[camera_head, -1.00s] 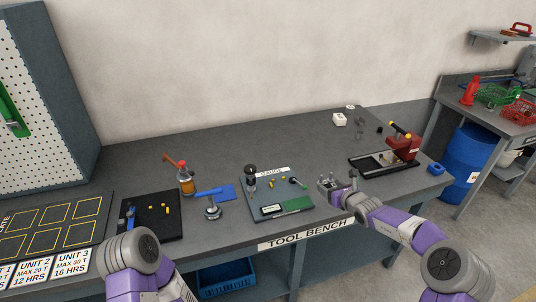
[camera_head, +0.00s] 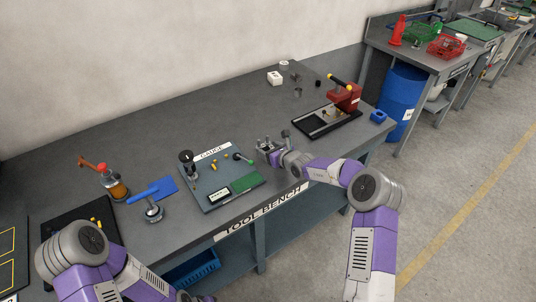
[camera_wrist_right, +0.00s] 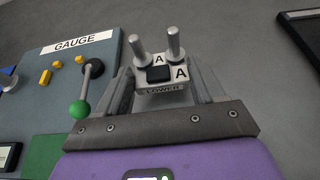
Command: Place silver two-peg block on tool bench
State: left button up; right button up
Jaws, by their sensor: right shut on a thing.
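The silver two-peg block (camera_wrist_right: 160,86) is between the fingers of my right gripper (camera_wrist_right: 162,100) in the right wrist view. In the head view my right gripper (camera_head: 271,152) is low over the tool bench (camera_head: 235,116), just right of the gauge plate. The block (camera_head: 264,143) looks small there, and I cannot tell whether it touches the bench top. My left gripper is not in view; only part of that arm shows at lower left.
The gauge plate (camera_head: 207,194), with a green-knobbed lever (camera_wrist_right: 83,100), is close beside the right gripper. A red press on a black base (camera_head: 315,129) stands to the right. A blue-handled tool (camera_head: 152,208) is left. The bench behind the gripper is clear.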

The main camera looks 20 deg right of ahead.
notch_tip(320, 180, down, 2)
jog(key=shift+w+f, duration=0.1)
jog(key=shift+f+b, duration=0.1)
jog(key=shift+b, duration=0.2)
jog(key=o, duration=1.4)
jog(key=shift+s+d+r, duration=0.1)
jog(key=shift+s+r, duration=0.1)
jog(key=shift+s, duration=0.05)
jog(key=p+v, duration=0.2)
jog(key=v, duration=0.9)
jog(key=shift+s+d+r, duration=0.15)
jog(key=shift+s, duration=0.1)
